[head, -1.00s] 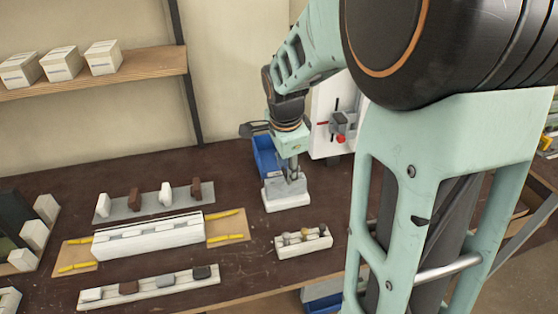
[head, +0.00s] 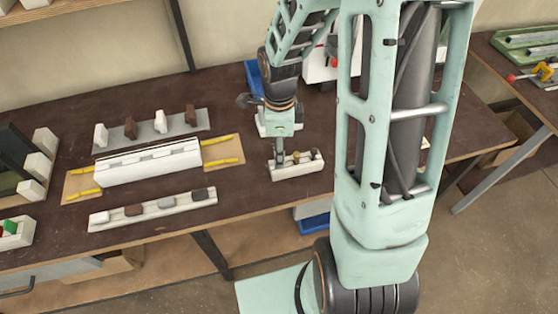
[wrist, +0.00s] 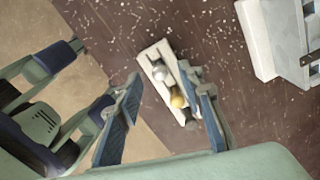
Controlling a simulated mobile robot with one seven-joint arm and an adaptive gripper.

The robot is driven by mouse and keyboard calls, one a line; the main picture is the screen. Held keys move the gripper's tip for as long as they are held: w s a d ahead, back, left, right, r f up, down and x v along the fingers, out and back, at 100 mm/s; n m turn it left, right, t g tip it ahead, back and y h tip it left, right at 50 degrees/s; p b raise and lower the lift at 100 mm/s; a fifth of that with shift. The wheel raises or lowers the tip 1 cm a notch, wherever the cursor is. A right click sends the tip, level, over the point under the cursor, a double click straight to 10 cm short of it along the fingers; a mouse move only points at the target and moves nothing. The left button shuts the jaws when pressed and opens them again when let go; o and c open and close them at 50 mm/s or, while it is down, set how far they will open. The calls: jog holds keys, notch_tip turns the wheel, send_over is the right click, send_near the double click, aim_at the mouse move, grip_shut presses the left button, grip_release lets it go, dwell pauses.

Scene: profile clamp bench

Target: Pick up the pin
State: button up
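A small white pin block (head: 286,173) stands near the table's front edge in the head view. It also shows in the wrist view (wrist: 146,57), with a silver pin (wrist: 160,71), a gold pin (wrist: 178,97) and a dark pin (wrist: 190,124) in a row. In the head view, the gold pin (head: 296,156) and the dark pin (head: 314,154) show; my gripper hides the left end. My gripper (head: 281,165) points down at the block's left end. In the wrist view, my gripper's fingers (wrist: 160,78) are apart, with nothing held between them. Contact with a pin cannot be told.
Left are a long white clamp block (head: 150,162), a grey strip with upright pieces (head: 152,133) and a front rail (head: 150,209). Dark table (head: 240,195) lies bare between.

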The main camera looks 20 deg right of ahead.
jog(key=shift+f, duration=1.65)
jog(key=shift+c, duration=0.2)
grip_shut()
